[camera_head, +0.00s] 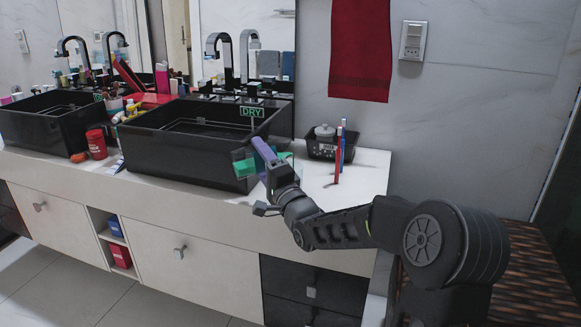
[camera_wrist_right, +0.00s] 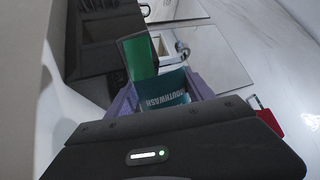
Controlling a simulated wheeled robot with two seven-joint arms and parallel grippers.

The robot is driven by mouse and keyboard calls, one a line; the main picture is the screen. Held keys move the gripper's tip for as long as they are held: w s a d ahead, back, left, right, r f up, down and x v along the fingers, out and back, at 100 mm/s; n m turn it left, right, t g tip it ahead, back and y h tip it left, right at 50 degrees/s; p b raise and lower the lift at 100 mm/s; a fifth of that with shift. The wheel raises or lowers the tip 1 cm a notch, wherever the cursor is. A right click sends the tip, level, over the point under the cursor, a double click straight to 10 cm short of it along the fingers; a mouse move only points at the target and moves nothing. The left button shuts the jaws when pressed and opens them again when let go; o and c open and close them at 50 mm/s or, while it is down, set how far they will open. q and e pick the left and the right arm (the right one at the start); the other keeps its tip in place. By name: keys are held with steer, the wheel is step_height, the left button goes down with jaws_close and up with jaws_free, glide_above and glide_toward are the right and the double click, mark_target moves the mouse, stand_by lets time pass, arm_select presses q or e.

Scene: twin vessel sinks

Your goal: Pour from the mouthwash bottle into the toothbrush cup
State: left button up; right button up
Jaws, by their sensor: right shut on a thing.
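My right gripper (camera_head: 264,152), with purple fingers, is shut on the mouthwash bottle (camera_head: 244,168) in front of the right sink. The bottle is green, and its teal label (camera_wrist_right: 168,94) reads MOUTHWASH in the right wrist view. It appears tilted, but the fingers hide its middle and I cannot tell its exact angle. A cup (camera_head: 115,104) with several items in it stands between the sinks. Red and blue upright sticks (camera_head: 339,155) stand on the counter to the right of the gripper; no cup around them is clear. I cannot tell which is the toothbrush cup. My left gripper is out of view.
A black basket (camera_head: 328,150) with a grey-lidded jar stands against the wall. A red container (camera_head: 97,144) is between the sinks. The counter (camera_head: 368,178) is clear at its right end.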

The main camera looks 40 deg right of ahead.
steer(key=shift+r+m, duration=0.2)
steer(key=shift+m, duration=0.1)
stand_by(0.8)
steer(key=shift+f+n+b, duration=0.55)
steer(key=shift+f+n, duration=0.35)
steer(key=n+y, duration=0.1)
steer(key=n, duration=0.2)
steer(key=shift+d+r+y+p, duration=0.2)
steer(key=shift+r+y+p, duration=0.15)
steer(key=shift+r+y, duration=0.05)
steer(key=shift+r, duration=0.1)
steer(key=shift+n, duration=0.5)
